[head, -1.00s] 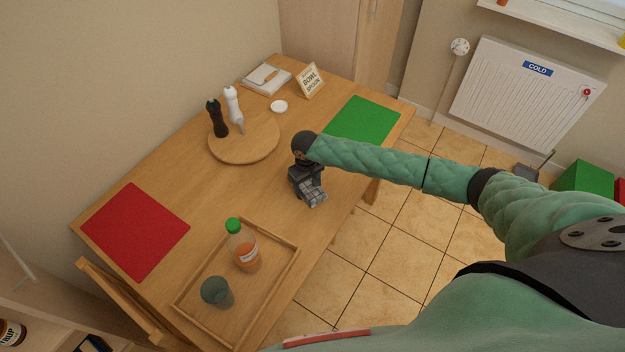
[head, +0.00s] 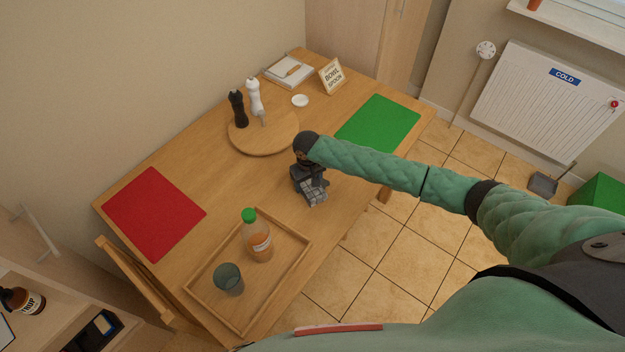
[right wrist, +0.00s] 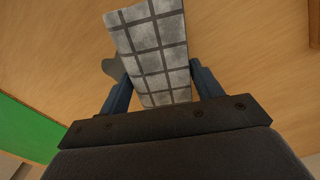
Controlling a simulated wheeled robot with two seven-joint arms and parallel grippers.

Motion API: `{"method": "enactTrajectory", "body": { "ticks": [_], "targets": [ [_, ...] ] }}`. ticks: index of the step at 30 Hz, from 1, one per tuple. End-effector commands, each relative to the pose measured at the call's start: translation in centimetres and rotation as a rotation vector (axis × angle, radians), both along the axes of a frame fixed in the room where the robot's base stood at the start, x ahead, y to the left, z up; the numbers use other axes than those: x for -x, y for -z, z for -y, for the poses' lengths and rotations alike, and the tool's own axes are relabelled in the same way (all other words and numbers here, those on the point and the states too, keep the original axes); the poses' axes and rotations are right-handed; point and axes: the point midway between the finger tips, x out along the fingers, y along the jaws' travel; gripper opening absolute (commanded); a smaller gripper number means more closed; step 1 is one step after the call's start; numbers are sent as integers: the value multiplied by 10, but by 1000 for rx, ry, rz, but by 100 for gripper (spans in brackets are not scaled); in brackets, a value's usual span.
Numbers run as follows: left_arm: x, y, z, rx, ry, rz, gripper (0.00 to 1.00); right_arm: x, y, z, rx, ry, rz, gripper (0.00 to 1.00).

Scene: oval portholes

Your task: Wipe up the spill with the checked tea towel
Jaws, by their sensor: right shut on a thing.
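The checked tea towel (head: 313,194) is grey and white with dark lines. My right gripper (head: 311,180) is shut on it, low over the middle of the wooden table (head: 215,170). In the right wrist view the towel (right wrist: 153,50) hangs flat between the two blue fingers of the gripper (right wrist: 158,92). A smooth grey-brown patch (right wrist: 113,69) shows on the wood at the towel's left, partly hidden by a finger; it may be the spill. In the head view no spill shows clearly; the arm and gripper cover that part. My left gripper is out of view.
A wooden tray (head: 212,307) with a bottle (head: 259,243) and a glass (head: 229,280) is at the front. A round board (head: 275,143) with two mills (head: 246,100) stands behind. A red mat (head: 154,212) and a green mat (head: 377,124) lie at either end.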

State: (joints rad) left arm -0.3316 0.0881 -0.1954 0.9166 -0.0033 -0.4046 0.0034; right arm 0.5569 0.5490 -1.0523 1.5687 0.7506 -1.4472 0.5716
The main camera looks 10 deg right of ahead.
Motion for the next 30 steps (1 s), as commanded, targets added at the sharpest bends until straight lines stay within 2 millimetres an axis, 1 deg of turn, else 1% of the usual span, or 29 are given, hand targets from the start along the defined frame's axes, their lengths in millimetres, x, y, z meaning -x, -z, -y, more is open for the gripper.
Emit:
{"method": "enactTrajectory", "body": {
  "ticks": [5, 21, 30],
  "targets": [
    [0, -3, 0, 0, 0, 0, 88, 1, 2, 7, 1, 0, -3, 47],
    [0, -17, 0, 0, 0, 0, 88, 0, 0, 48, 2, 2, -5, 47],
    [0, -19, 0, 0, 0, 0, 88, -1, 0, 56, 2, 1, -3, 47]
  ]
}}
